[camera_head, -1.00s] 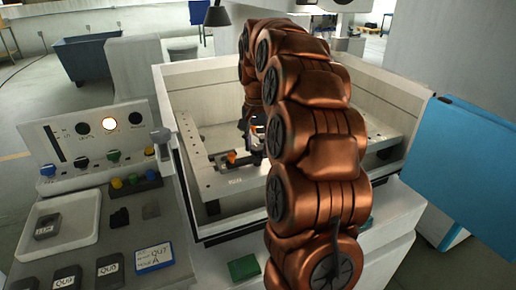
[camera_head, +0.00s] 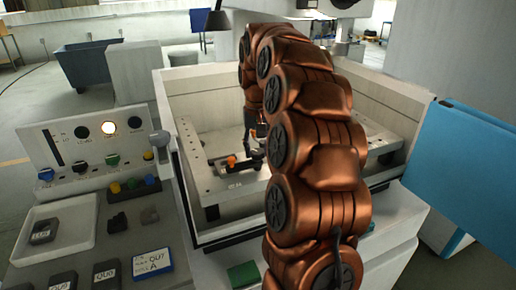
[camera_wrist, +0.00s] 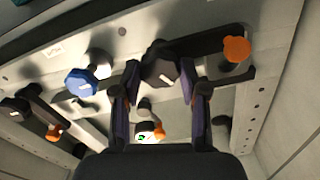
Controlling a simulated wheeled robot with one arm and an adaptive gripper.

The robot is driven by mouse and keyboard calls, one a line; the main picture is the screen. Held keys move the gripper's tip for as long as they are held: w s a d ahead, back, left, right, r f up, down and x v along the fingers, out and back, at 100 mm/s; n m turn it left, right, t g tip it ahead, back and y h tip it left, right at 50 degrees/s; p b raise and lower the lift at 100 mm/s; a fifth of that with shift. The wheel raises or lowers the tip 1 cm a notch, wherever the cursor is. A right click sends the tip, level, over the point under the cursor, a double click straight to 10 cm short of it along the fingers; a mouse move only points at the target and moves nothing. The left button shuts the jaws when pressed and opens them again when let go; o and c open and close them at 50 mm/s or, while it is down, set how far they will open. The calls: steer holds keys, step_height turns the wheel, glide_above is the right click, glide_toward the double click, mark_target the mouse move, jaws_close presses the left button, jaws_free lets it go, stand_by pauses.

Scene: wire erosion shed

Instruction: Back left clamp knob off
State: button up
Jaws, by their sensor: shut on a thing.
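In the wrist view my gripper (camera_wrist: 160,75) has its two fingers on either side of a dark knob (camera_wrist: 159,60) with a small pale mark, and is shut on it. The knob sits by a dark clamp bar (camera_wrist: 205,40) that carries an orange knob (camera_wrist: 237,49) at right. A blue knob (camera_wrist: 80,82) stands to the left, apart from the fingers. In the head view the gripper (camera_head: 251,143) is low over the pale fixture frame (camera_head: 215,183), mostly hidden behind my arm. An orange knob (camera_head: 231,160) on a dark clamp shows just left of it.
Pale walls of the machine tank (camera_head: 205,78) surround the frame. A control panel (camera_head: 100,150) with coloured knobs and a white tray (camera_head: 75,207) stand at left. A blue panel (camera_head: 465,175) stands at right. In the wrist view another orange knob (camera_wrist: 55,133) lies lower left.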

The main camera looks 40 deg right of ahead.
mark_target(257, 151)
steer(key=o, duration=1.1)
steer(key=shift+o, duration=0.2)
steer(key=shift+r, duration=0.1)
steer(key=shift+r, duration=3.65)
